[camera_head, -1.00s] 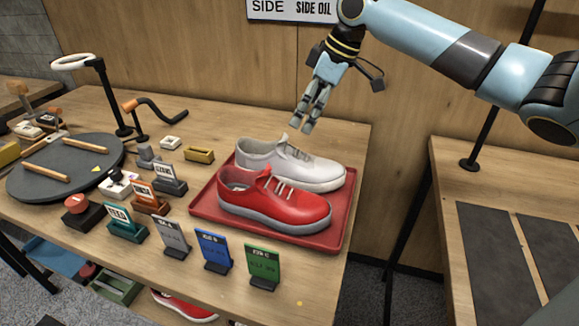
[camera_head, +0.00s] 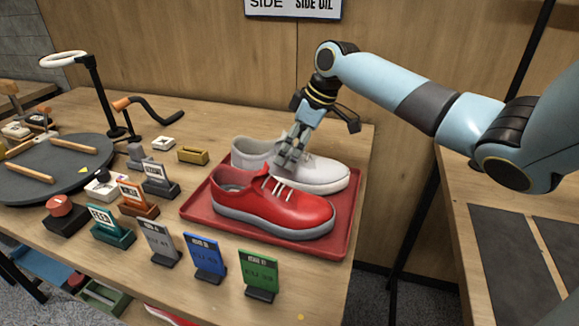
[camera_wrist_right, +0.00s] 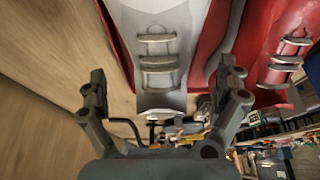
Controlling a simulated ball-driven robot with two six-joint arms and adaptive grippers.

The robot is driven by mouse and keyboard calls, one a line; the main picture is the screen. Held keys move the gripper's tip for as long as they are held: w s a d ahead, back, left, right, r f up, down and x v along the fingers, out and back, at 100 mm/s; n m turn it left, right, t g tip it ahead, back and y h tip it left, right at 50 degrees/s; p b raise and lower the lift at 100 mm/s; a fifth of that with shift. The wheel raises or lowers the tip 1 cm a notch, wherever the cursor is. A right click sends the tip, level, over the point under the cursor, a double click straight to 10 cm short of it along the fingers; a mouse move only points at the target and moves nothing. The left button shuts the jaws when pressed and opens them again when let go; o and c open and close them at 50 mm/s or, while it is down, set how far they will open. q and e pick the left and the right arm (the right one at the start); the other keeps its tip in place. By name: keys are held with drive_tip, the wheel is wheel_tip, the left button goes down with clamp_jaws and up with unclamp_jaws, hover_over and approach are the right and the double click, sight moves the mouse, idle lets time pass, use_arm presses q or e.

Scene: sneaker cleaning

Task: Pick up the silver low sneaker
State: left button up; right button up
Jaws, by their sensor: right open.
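The silver low sneaker (camera_head: 325,174) lies on the red tray (camera_head: 333,244), behind the red sneaker (camera_head: 270,208), with its toe to the right. My right gripper (camera_head: 288,160) has come down over the silver sneaker's lace area. It is open and hides part of the tongue and laces. In the right wrist view the silver sneaker (camera_wrist_right: 157,60) with its lace bars lies ahead between the two spread fingers (camera_wrist_right: 165,95). The red sneaker (camera_wrist_right: 285,60) is beyond the finger on the right. Whether a finger touches the silver sneaker I cannot tell. My left gripper is not in view.
Several small coloured card stands (camera_head: 205,257) line the table front. A round dark turntable (camera_head: 50,165) and a stand with a white ring (camera_head: 63,59) are at the left. A wooden wall (camera_head: 220,70) stands close behind the tray. A second table (camera_head: 455,200) is at the right.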

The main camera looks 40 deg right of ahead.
drive_tip(key=x, duration=0.2)
drive_tip(key=shift+w+a+f, duration=0.1)
drive_tip(key=shift+a+f, duration=0.05)
drive_tip(key=shift+f, duration=0.15)
drive_tip(key=c, duration=1.6)
